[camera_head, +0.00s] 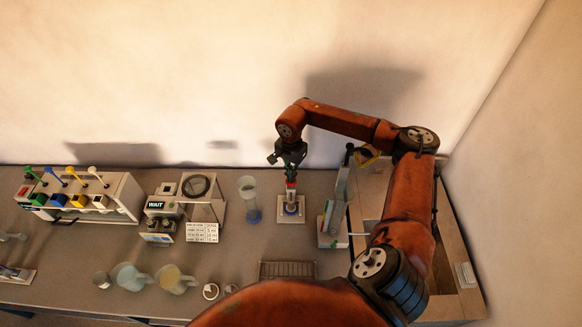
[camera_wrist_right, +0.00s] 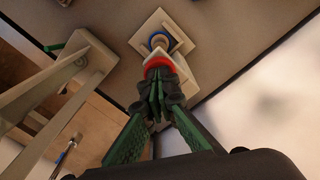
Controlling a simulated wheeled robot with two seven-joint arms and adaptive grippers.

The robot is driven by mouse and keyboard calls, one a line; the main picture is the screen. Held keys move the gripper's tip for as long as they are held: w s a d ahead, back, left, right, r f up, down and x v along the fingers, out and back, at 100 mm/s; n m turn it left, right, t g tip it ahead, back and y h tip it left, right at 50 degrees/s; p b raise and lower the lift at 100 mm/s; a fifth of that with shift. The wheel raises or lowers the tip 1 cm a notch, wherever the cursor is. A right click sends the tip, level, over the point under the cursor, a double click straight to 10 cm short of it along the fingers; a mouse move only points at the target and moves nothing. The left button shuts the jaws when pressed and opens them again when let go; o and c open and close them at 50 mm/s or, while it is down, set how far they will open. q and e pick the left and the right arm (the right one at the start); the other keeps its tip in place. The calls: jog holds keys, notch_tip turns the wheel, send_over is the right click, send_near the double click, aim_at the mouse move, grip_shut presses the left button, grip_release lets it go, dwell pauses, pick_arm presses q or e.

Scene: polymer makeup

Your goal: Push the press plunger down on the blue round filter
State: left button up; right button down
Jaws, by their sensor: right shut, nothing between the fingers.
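The press stands on the table in the middle of the head view, with a pale square base (camera_head: 283,217) and a red plunger top (camera_head: 291,181). The blue round filter shows as a blue ring (camera_head: 291,209) low on the base. My right gripper (camera_head: 290,168) is shut and empty, pointing down directly above the plunger. In the right wrist view the closed green fingertips (camera_wrist_right: 157,88) overlap the red plunger top (camera_wrist_right: 158,66); whether they touch it I cannot tell. Beyond it the blue ring (camera_wrist_right: 159,41) is partly hidden. My left gripper is out of view.
A glass cylinder with a blue base (camera_head: 249,201) stands left of the press. A white stand with a green part (camera_head: 331,229) is close on the right. A wire rack (camera_head: 287,270) lies in front. Jugs (camera_head: 131,277) and a WAIT device (camera_head: 157,211) are farther left.

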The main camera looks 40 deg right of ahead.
jog(key=shift+s, duration=0.1)
notch_tip(320, 180, up, 9)
jog(key=p, duration=0.4)
dwell(0.3)
dwell(0.7)
